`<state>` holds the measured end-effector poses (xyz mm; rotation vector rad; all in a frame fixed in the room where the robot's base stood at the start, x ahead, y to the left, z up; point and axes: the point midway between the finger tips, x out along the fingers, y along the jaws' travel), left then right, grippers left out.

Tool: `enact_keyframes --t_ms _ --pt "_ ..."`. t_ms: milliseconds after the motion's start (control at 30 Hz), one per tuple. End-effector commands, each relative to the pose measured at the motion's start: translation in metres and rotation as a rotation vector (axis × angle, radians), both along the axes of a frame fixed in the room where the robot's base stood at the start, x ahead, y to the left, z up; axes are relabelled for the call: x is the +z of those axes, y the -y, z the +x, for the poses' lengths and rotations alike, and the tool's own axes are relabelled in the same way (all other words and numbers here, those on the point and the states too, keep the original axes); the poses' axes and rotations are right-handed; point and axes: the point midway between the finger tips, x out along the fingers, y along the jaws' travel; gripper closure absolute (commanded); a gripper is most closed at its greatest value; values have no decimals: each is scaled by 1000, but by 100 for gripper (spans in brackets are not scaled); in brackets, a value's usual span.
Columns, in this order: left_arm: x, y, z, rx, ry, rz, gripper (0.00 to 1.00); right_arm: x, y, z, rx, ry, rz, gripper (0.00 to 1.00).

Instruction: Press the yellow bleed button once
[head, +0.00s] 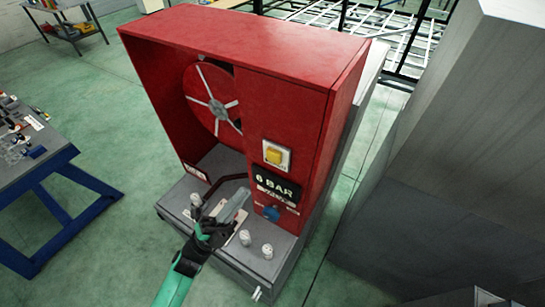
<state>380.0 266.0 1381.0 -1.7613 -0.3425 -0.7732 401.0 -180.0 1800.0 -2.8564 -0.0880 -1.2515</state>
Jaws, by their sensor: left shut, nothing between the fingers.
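My right gripper is not in view.
A blue knob (271,213) sits below the label. Several white fittings, one of them here (267,251), stand on the grey base (225,262). A red reel (212,98) is inside the cabinet's left bay. A blue-legged table (62,160) stands left; a large grey block (450,160) stands right.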

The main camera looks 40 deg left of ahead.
Motion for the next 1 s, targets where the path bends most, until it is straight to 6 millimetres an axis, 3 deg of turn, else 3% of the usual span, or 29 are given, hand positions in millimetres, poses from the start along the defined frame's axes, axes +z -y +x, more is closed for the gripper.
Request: enact_keyframes --t_ms 267,700,1000 --pt "-1 -2 12 -2 3 1 100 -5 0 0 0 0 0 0" --pt "-4 -14 71 -1 4 2 100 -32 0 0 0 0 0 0" --pt "0 -17 87 -1 0 0 100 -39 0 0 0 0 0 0"
